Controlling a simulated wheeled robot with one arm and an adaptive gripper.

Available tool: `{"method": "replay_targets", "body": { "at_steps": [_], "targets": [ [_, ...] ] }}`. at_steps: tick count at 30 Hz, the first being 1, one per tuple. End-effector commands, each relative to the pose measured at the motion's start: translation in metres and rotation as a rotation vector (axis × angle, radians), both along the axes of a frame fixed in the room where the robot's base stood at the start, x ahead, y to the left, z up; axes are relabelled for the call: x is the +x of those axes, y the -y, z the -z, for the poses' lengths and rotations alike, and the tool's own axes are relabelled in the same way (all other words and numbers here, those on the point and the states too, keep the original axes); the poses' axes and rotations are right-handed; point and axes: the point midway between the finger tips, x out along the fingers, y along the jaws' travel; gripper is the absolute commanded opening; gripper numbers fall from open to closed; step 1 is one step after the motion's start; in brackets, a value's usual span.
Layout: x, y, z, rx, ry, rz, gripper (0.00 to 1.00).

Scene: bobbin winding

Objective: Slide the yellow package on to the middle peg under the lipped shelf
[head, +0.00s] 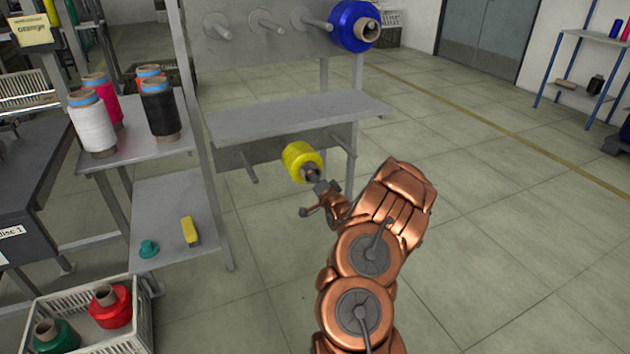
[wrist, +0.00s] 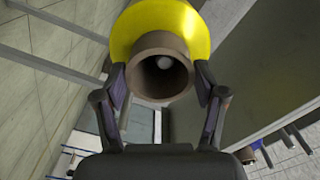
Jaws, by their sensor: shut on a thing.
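The yellow package (head: 298,158) is in front of the board under the lipped shelf (head: 260,119), between the left peg (head: 248,172) and the right peg (head: 343,145). The package hides the middle peg in the head view. My gripper (head: 314,178) is shut on the near end of the package's brown tube. In the wrist view my gripper (wrist: 160,80) has one finger on each side of the tube (wrist: 146,85), below the yellow winding (wrist: 185,25). A pale round end shows inside the tube bore, off-centre to the right. How deep the peg sits in the tube cannot be told.
White, black and pinkish packages stand on the side shelf (head: 140,150) at left. A crate (head: 140,325) holds red and green packages.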

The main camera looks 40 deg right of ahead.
Motion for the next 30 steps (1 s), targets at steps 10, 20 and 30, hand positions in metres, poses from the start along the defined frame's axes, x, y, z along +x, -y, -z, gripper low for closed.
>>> {"method": "replay_targets", "body": {
  "at_steps": [10, 20, 30],
  "targets": [
    [0.002, 0.001, -0.002, -0.002, 0.003, 0.0, 0.01],
    [0.011, 0.004, -0.002, -0.006, 0.003, -0.002, 0.01],
    [0.028, 0.009, 0.0, -0.003, 0.001, -0.001, 0.01]
  ]
}}
